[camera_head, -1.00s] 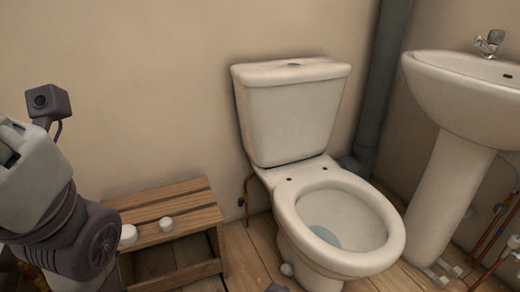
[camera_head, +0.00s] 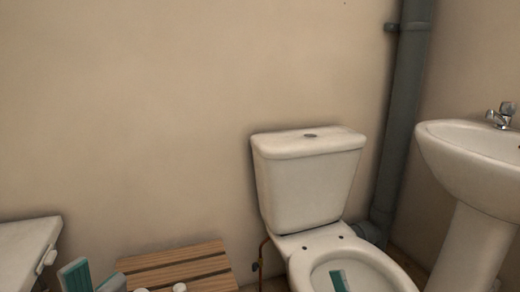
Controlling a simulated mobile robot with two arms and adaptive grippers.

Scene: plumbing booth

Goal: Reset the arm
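My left gripper (camera_head: 93,277) shows at the bottom left edge of the head view, below and left of the wooden bench. Its two teal-padded fingertips stand apart with nothing seen between them, and the rest of it is cut off by the frame. A small teal strip (camera_head: 340,281) shows at the bottom edge in front of the toilet bowl. It looks like a fingertip of my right gripper, but too little of it shows to be sure or to tell its opening.
A slatted wooden bench (camera_head: 178,265) with small white round pieces (camera_head: 180,287) stands by the wall. A white toilet (camera_head: 309,185) is at the centre. A grey pipe (camera_head: 405,110) and a white basin (camera_head: 470,165) are at the right. A white box-like thing (camera_head: 25,250) is at the left.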

